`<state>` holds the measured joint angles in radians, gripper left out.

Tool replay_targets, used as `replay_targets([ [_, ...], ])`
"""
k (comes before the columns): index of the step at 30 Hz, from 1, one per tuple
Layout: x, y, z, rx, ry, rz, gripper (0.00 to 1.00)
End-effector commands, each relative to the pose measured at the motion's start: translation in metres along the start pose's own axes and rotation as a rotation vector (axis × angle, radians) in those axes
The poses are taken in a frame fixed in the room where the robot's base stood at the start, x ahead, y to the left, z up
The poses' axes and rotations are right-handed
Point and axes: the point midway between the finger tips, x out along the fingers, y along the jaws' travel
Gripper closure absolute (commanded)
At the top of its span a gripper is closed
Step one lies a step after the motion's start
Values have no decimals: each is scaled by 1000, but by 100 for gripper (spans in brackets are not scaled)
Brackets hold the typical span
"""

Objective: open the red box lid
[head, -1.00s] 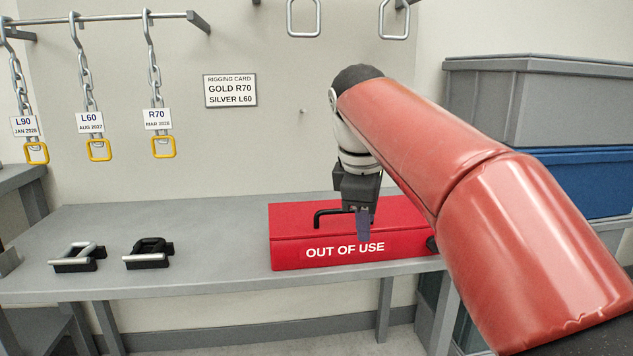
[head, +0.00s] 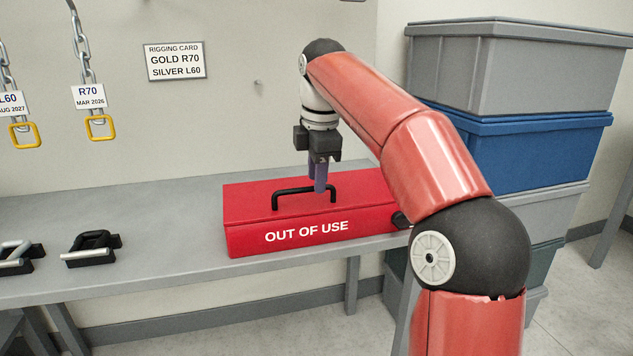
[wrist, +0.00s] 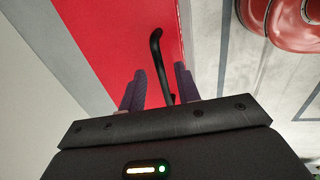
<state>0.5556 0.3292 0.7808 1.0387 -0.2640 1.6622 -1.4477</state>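The red box (head: 290,234), marked OUT OF USE, sits on the grey bench with its lid (head: 245,200) closed. A black bar handle (head: 290,192) stands up from the lid. My gripper (head: 320,187) points down over the lid, with its purple fingertips at the right part of the handle. In the wrist view my gripper (wrist: 159,70) has its fingers apart, and the handle (wrist: 157,48) runs between them. No firm grip on the handle shows. The handle's near end is partly hidden by the gripper body.
Two black-and-silver shackle-like parts lie left on the bench (head: 160,275); one is the right-hand part (head: 92,246). Chains with tags (head: 88,97) hang at upper left. Grey (head: 510,65) and blue (head: 530,150) bins are stacked at right. The space above the lid is clear apart from my arm.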

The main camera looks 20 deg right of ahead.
Motion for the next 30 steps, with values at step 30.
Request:
replay_targets([
  [30, 8, -1, 0, 1, -1, 1, 100],
])
